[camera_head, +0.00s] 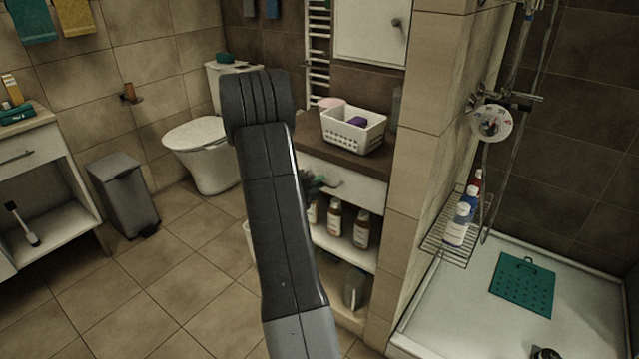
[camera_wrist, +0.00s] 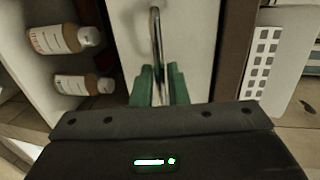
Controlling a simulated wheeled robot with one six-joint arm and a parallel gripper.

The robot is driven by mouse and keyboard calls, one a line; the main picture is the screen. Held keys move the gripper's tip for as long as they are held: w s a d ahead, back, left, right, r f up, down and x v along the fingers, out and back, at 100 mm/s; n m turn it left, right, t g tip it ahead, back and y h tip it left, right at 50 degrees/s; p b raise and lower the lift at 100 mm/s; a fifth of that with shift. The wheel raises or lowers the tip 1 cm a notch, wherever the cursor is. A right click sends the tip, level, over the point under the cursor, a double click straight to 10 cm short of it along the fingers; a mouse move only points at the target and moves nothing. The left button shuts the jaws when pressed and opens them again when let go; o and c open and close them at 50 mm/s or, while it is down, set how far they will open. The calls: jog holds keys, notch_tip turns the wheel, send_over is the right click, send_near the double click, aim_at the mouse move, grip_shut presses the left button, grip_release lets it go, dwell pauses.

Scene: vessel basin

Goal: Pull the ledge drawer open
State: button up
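The ledge drawer (camera_head: 358,190) is a white front under the brown ledge top, and it looks closed. Its curved metal handle (camera_head: 334,184) shows to the right of my gripper (camera_head: 314,181), which is partly hidden behind my arm. In the wrist view the drawer front (camera_wrist: 192,50) fills the middle, turned on its side, with the handle (camera_wrist: 156,40) running down between my green fingertips. My gripper (camera_wrist: 161,82) is open, with one finger on each side of the handle's near end. I see no clear contact.
A white basket (camera_head: 352,130) stands on the ledge top (camera_head: 318,147). Several brown bottles (camera_head: 334,219) stand on the shelf below the drawer. A tiled wall (camera_head: 405,180) closes the right side, with the shower beyond. The floor (camera_head: 175,290) at left is clear; a bin (camera_head: 122,193) and toilet (camera_head: 205,150) stand farther back.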

jog(key=shift+w+d+f, duration=0.1)
jog(key=shift+w+d, duration=0.25)
jog(key=shift+w, duration=0.15)
grip_shut()
jog(key=f+b+v, duration=0.2)
jog(key=v, duration=0.9)
jog(key=f+b+v, duration=0.2)
jog(key=b+v, duration=0.1)
jog(key=v, duration=0.8)
jog(key=shift+s+a+f, duration=0.3)
jog(key=shift+s+a, duration=0.1)
jog(key=shift+s, duration=0.2)
